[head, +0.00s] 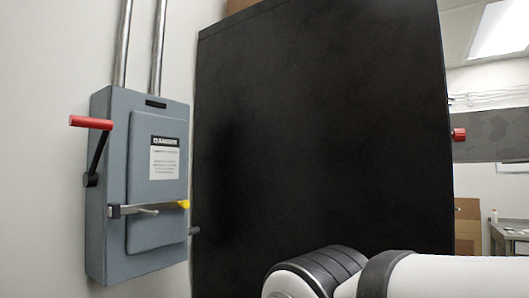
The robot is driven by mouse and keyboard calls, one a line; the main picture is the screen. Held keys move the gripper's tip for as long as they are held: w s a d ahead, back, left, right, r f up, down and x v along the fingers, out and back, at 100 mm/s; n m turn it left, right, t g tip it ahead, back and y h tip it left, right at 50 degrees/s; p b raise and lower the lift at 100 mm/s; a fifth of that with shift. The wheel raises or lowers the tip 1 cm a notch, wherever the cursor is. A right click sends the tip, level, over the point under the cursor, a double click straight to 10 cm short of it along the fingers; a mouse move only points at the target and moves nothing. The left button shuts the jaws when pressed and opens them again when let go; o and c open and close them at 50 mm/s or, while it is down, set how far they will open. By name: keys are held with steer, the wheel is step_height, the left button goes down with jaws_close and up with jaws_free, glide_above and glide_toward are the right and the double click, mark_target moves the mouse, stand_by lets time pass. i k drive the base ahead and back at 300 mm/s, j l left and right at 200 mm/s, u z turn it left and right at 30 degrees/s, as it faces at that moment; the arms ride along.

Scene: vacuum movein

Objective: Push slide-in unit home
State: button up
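A large black panel or cabinet side (320,130) fills the middle of the head view. No slide-in unit can be clearly made out. A grey mottled slab (495,148) shows behind the black panel's right edge, with a red knob (458,135) at its left end; I cannot tell whether it belongs to the unit. My white arm with dark bands crosses the bottom right, in front of the black panel. My gripper is outside the picture.
A grey-blue electrical box (110,235) is on the left wall, with a red-handled lever (92,122) and a yellow-tipped bar (150,207). Two metal conduits rise above it. Cardboard (467,225) and a table (510,232) stand at the far right.

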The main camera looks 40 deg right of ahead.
mark_target(499, 134)
steer(key=k+l+z, duration=0.1)
steer(key=l+z, duration=0.7)
steer(key=z, duration=0.15)
steer(key=l+z, duration=0.45)
steer(key=k+l, duration=0.1)
steer(key=l, duration=0.55)
steer(key=k, duration=0.35)
